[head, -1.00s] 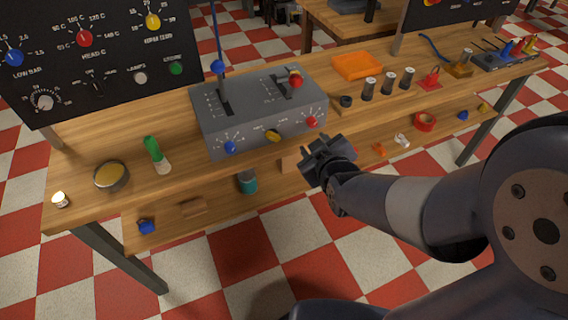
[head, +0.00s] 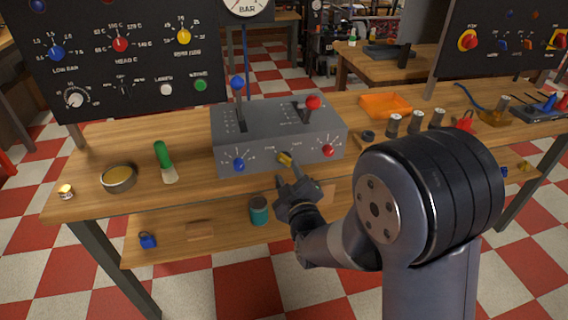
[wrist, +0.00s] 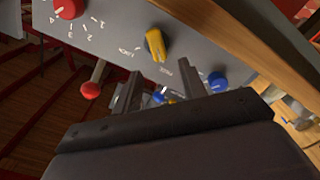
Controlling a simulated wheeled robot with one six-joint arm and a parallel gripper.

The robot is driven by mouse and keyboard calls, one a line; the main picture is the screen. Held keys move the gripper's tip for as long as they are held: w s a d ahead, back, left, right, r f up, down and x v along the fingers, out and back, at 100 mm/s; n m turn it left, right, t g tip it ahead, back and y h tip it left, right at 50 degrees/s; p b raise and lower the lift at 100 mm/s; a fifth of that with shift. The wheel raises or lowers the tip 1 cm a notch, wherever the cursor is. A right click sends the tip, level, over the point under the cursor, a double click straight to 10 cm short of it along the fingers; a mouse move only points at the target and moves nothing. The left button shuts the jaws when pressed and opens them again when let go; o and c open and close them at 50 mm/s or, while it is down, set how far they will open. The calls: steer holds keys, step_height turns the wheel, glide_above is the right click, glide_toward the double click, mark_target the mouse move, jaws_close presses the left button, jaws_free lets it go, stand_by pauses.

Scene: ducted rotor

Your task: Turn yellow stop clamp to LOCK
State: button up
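The yellow stop clamp (head: 285,159) is a small knob on the front of the grey control box (head: 225,152), between a blue and a red knob. In the wrist view the yellow stop clamp (wrist: 156,45) is just beyond the fingertips, with the picture roughly upside down. Its labels look like LOCK to its left and FREE below it; its lower end points near FREE. My gripper (head: 295,178) is just in front of and below the clamp. In the wrist view my gripper (wrist: 160,84) has its fingers apart, with nothing between them and no visible contact.
The blue knob (head: 239,165) and red knob (head: 328,150) flank the clamp. Two levers, one blue-topped (head: 237,83) and one red-topped (head: 313,102), rise from the box. The wooden bench (head: 195,190) runs below it. A green-handled tool (head: 162,155) lies to the left.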

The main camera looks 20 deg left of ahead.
mark_target(282, 160)
steer(key=shift+x, duration=2.5)
steer(key=shift+d, duration=0.1)
steer(key=shift+c, duration=0.3)
jaws_close()
